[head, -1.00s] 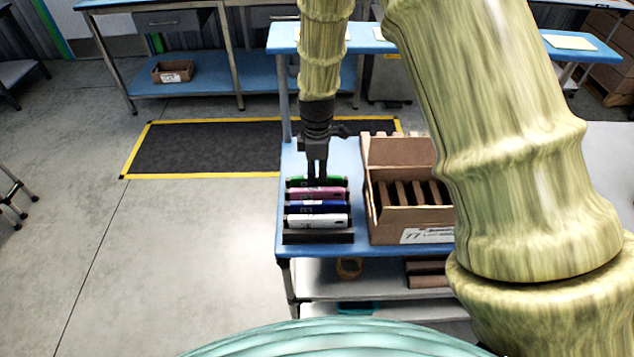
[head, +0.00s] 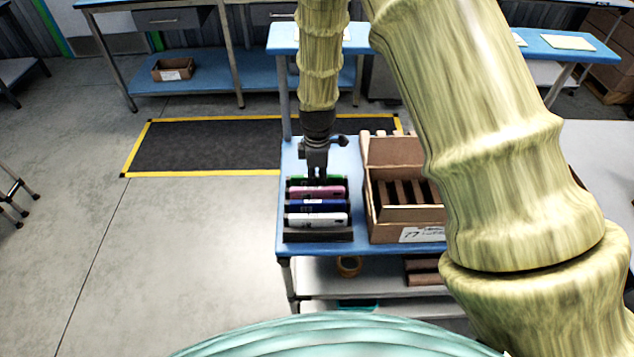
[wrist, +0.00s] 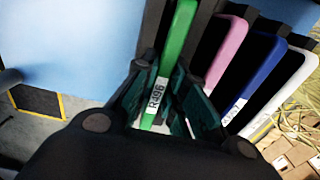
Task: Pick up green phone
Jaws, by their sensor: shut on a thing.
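The green phone (wrist: 172,55) stands in a slot of a dark rack, with a white label reading R496. In the head view only a thin strip of the green phone (head: 298,179) shows behind the pink one. My gripper (wrist: 165,110) is shut on the green phone, one finger on each side of it. In the head view my gripper (head: 317,172) points down at the far end of the rack and hides part of the green phone. The phone's lower part is hidden in the rack.
Pink (head: 330,192), blue (head: 324,206) and white (head: 312,220) phones stand close beside it in the dark rack (head: 318,237). An open carton (head: 405,218) with dividers sits to the right on the blue table (head: 288,232). Floor is clear to the left.

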